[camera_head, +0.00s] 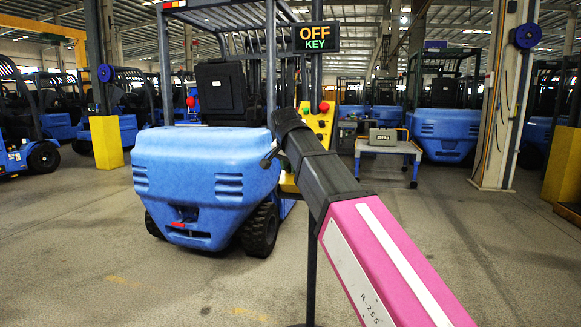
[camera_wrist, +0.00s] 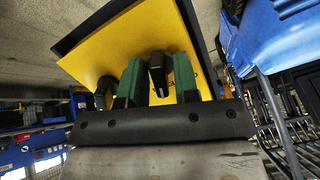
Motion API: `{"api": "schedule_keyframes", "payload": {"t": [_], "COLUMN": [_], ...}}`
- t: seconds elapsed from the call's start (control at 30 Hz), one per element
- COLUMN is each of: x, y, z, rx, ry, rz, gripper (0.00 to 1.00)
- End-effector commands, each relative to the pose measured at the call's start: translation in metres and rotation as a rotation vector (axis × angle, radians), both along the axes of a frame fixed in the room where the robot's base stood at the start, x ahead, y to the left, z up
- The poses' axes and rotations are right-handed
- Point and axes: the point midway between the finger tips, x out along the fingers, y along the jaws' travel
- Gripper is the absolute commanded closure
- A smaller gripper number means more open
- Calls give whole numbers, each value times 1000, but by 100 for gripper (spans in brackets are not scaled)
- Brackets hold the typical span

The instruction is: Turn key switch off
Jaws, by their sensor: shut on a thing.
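The yellow control panel (camera_head: 321,122) stands on a post beside the blue forklift, partly hidden behind my arm. It fills the upper middle of the wrist view (camera_wrist: 140,38), looking tilted there. The black key switch (camera_wrist: 157,68) sticks out from the panel face. My gripper (camera_wrist: 158,84) has its green fingers on either side of the key and is shut on it. In the head view the key and fingertips are hidden by my dark wrist. A sign (camera_head: 316,37) above the panel reads OFF in orange and KEY in green.
The blue forklift (camera_head: 205,165) stands just left of the panel. A small table (camera_head: 390,147) with a grey box (camera_head: 383,137) is behind at right. A yellow-based pillar (camera_head: 106,143) is at left. Open concrete floor lies in front.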

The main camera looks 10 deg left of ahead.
Motion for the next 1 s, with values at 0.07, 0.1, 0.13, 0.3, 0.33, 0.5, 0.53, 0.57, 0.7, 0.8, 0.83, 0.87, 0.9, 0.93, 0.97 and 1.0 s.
{"api": "schedule_keyframes", "payload": {"t": [0.07,0.1,0.13,0.3,0.33,0.5,0.53,0.57,0.7,0.8,0.83,0.87,0.9,0.93,0.97,1.0], "x": [0,0,0,0,0,0,0,0,0,0,0,0,0,0,0,0], "y": [1,1,1,1,1,1,1,1,1,1,1,1,1,1,1,1], "z": [0,0,0,0,0,0,0,0,0,0,0,0,0,0,0,0], "rx": [-44,-68,-86,-184,-202,-300,-318,-335,-412,-463,-478,-491,-508,-520,-531,-545], "ry": [4,6,7,14,16,24,26,27,32,36,38,38,39,41,41,42], "rz": [56,86,109,237,260,387,409,431,530,594,613,630,651,667,682,700], "gripper": [95,95,95,95,95,95,95,95,95,95,95,95,95,95,95,95]}}
